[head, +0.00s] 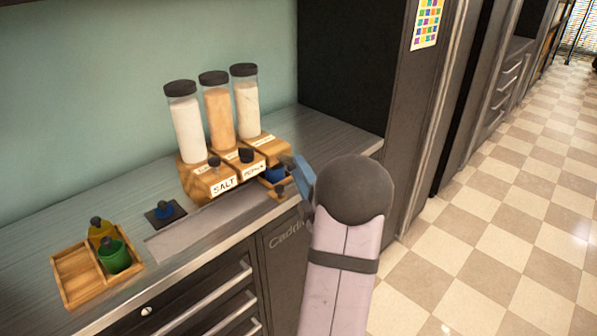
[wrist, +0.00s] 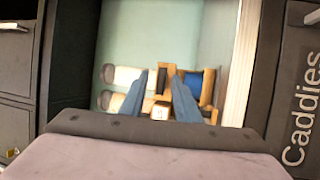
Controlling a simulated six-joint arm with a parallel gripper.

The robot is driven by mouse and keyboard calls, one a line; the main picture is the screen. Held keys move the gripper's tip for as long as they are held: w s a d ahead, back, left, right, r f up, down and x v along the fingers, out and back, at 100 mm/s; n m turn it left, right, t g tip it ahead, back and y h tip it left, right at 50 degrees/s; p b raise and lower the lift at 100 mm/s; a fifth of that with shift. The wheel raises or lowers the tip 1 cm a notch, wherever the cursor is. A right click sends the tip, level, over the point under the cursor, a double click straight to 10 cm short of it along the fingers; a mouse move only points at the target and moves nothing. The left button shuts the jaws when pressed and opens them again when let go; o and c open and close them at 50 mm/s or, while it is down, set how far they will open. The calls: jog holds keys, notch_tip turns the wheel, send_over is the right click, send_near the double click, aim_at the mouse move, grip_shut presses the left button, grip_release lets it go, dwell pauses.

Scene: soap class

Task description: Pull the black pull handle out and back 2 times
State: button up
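A wooden dispenser (head: 208,186) with labelled front blocks and three tall jars stands on the counter. Black pull handles show on its blocks, one at the left (head: 214,162) and one at the middle (head: 246,155). At its right end a wooden tray holds a blue cup (head: 274,174), with a small dark knob (head: 280,190) in front. My gripper (head: 298,168) is at this right end, partly hidden by my wrist. In the wrist view its blue fingers (wrist: 161,76) stand apart, with wood and a dark piece (wrist: 162,82) showing between them. I cannot tell whether they touch it.
A blue-topped item on a dark pad (head: 164,211) lies nearby. Drawers with metal handles (head: 212,292) are below. A tall dark cabinet (head: 345,70) stands behind at the right.

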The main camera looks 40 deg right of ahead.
jog(key=shift+w, duration=0.1)
jog(key=shift+f, duration=0.1)
jog(key=b+v, duration=0.2)
jog(key=v, duration=0.5)
jog(key=shift+b, duration=0.3)
dwell(0.7)
